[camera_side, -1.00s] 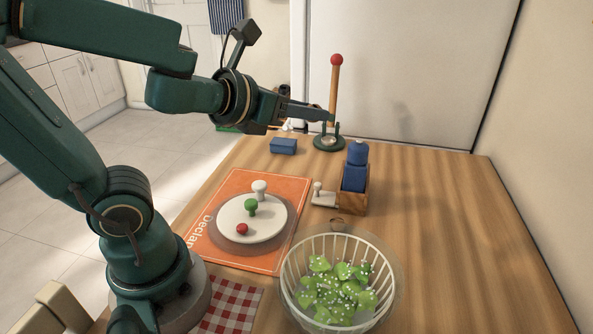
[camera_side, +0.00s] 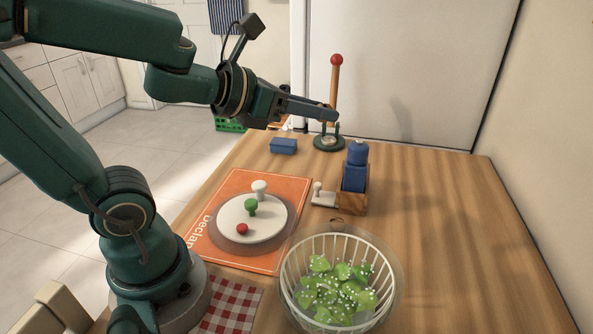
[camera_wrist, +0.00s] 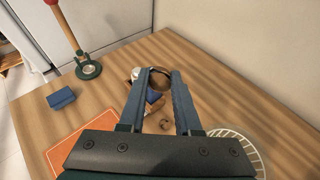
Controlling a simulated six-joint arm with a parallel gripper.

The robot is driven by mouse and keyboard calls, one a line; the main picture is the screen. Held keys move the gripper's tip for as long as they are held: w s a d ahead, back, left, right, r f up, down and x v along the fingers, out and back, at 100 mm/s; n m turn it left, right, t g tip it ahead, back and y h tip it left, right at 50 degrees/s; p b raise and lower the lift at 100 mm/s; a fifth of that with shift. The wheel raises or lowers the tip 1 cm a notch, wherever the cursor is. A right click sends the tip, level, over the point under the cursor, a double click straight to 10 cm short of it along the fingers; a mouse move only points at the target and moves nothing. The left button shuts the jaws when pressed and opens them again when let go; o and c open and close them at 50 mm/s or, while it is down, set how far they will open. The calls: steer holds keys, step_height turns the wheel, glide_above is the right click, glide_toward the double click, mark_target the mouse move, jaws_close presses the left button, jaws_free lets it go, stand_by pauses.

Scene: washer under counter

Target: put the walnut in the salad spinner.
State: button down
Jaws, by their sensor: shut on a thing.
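My gripper (camera_wrist: 160,72) is held well above the far part of the table, beside the red-topped post in the side view. Its fingers are closed on a small rounded brown thing, apparently the walnut (camera_wrist: 160,79), which shows between the fingertips in the wrist view. In the side view the finger hides it. The salad spinner (camera_side: 287,270) is a white ribbed basket in a clear bowl at the front, holding green leaves. It also shows at lower right in the wrist view (camera_wrist: 243,140). The gripper is far behind and above it.
A wooden post with a red ball (camera_side: 335,85) stands at the back. A blue block (camera_side: 284,146) and a blue mill in a wooden holder (camera_side: 353,203) are nearby. A small brown item (camera_side: 337,222) lies behind the spinner. A plate (camera_side: 235,222) rests on an orange mat. The table's right side is clear.

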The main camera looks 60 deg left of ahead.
steer(key=shift+w+a+r+h, duration=0.15)
steer(key=shift+r+h, duration=0.05)
steer(key=shift+r, duration=0.15)
steer(key=shift+w+a+r+h, duration=0.1)
steer(key=shift+w+r+h, duration=0.1)
steer(key=shift+r, duration=0.15)
steer(key=shift+d+r+m+h, duration=0.4)
steer(key=shift+r+m+h, duration=0.25)
steer(key=shift+m+h, duration=0.35)
steer(key=d+m+g+h, duration=0.2)
steer(key=d+m+h, duration=0.1)
steer(key=m+h, duration=0.1)
steer(key=m+g+h, duration=0.7)
steer(key=m+g, duration=0.4)
glide_above(330, 273)
step_height(330, 273, down, 15)
steer(key=shift+a+f, duration=0.1)
steer(key=shift+f, duration=0.15)
steer(key=shift+f+y, duration=0.3)
steer(key=shift+f, duration=1.65)
steer(key=shift+f, duration=0.25)
